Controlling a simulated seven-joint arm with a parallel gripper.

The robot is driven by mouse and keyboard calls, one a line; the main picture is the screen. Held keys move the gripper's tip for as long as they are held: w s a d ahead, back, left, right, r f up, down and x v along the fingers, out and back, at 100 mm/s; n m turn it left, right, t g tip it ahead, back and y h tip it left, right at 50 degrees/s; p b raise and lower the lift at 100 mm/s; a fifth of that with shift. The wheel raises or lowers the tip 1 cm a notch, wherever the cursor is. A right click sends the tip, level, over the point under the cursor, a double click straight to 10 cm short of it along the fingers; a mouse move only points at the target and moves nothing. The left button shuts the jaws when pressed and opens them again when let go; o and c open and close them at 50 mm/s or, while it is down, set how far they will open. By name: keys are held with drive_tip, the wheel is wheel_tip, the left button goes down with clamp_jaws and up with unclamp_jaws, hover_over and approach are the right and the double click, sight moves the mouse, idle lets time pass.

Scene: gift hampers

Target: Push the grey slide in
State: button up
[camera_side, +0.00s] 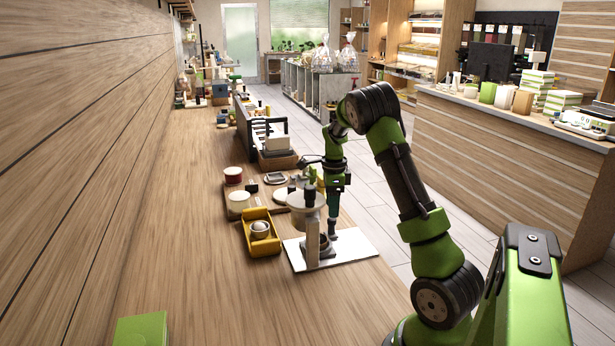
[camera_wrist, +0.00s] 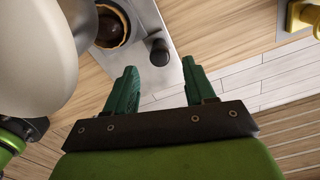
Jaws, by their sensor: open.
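A press-like device (camera_side: 309,222) with a cream round top stands on a white board (camera_side: 358,250) near the table's right edge. In the wrist view a grey plate (camera_wrist: 172,78), which looks like the slide, carries a round dark cup (camera_wrist: 110,28) with a tan rim and a dark knob (camera_wrist: 160,52). The cream round part (camera_wrist: 35,55) fills the upper left and hides part of the plate. My gripper (camera_wrist: 160,75) is open and empty, its green fingers apart, with the knob ahead of the gap. In the side view my gripper (camera_side: 334,208) points down beside the device; its contact is unclear.
A yellow tray (camera_side: 249,217) with a round piece (camera_side: 260,229) in it stands left of the board. Behind are round containers (camera_side: 238,201) on a wooden board and a dark rack (camera_side: 262,130). A green item (camera_side: 140,329) lies at the front left.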

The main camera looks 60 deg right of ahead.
wheel_tip(320, 180, up, 11)
drive_tip(key=shift+r, duration=0.15)
